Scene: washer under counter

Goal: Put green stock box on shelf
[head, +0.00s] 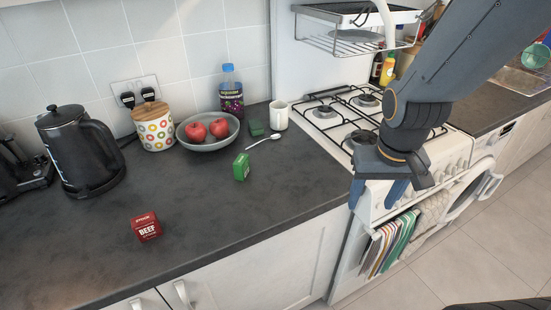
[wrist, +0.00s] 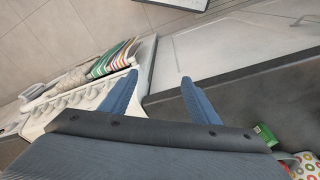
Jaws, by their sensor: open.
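The green stock box (head: 241,166) stands on the dark counter, in front of the grey bowl and left of the spoon. It also shows at the lower right of the wrist view (wrist: 265,134). A wire shelf (head: 355,40) hangs on the wall above the stove at the top of the head view. My gripper (head: 377,195) is in front of the stove, to the right of the green box and well apart from it. Its two blue fingers are spread and empty, as the wrist view (wrist: 155,85) also shows.
A red beef box (head: 147,227) stands near the counter's front. A grey bowl (head: 208,142) with apples, a white mug (head: 279,115), a bottle (head: 231,92), a patterned jar (head: 155,128) and a black kettle (head: 80,152) stand behind. The front middle counter is clear.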

